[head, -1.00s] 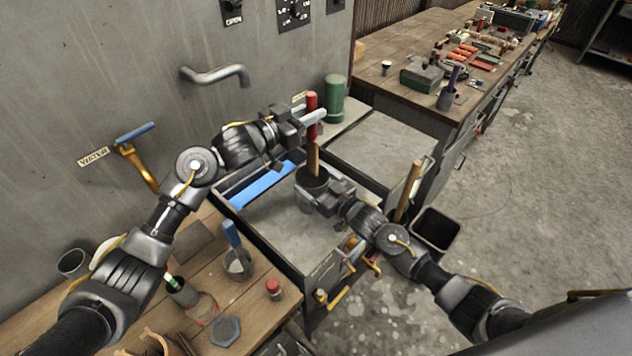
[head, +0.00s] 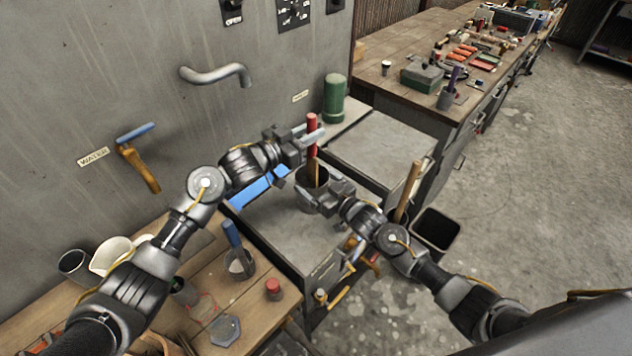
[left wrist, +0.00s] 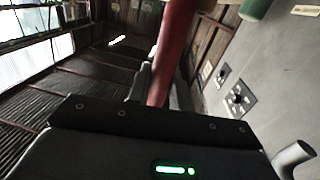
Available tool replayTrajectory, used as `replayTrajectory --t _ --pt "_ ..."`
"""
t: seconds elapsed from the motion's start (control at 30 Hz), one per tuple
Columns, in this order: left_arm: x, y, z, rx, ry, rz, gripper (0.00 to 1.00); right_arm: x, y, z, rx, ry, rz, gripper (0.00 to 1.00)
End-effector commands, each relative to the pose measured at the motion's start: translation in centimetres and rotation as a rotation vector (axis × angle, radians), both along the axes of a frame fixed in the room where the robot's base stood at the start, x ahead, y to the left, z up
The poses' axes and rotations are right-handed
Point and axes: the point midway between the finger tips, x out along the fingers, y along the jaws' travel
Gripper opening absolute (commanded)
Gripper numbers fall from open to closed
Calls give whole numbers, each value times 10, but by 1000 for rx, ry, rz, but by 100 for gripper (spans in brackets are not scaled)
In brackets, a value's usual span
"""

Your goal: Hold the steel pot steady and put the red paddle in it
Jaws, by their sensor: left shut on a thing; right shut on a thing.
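The red paddle (head: 312,121) stands nearly upright in the head view, with a red handle and a wooden lower part. My left gripper (head: 313,136) is shut on its red handle. The handle also shows large in the left wrist view (left wrist: 174,50). The steel pot (head: 306,201) is below the left gripper, and the paddle's wooden end is inside its mouth. Whether that end touches the bottom is hidden. My right gripper (head: 322,196) is shut on the pot's right side, and its fingertips are partly hidden.
The pot is above a grey worktop (head: 275,217) beside a blue bar (head: 258,187). A green cylinder (head: 335,98) stands behind. A tap spout (head: 215,76) juts from the wall.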

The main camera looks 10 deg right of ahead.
Motion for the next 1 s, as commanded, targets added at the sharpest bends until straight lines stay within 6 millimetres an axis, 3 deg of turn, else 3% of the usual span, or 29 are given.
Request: replayTrajectory --t 0.13,0.17,0.33,0.67,0.77,1.0 --pt "0 0 0 -1 0 0 0 0 0 0 -1 1 0 62" --pt "0 0 0 -1 0 0 25 0 0 0 -1 1 0 62" --pt "0 0 1 -1 0 -1 47 0 0 0 -1 1 0 62" --pt "-2 3 0 0 1 0 47 0 0 0 -1 1 0 62" --pt "-7 14 -1 0 1 -1 47 0 0 0 -1 1 0 62" --pt "-29 58 0 1 -2 1 47 0 0 0 -1 1 0 62"
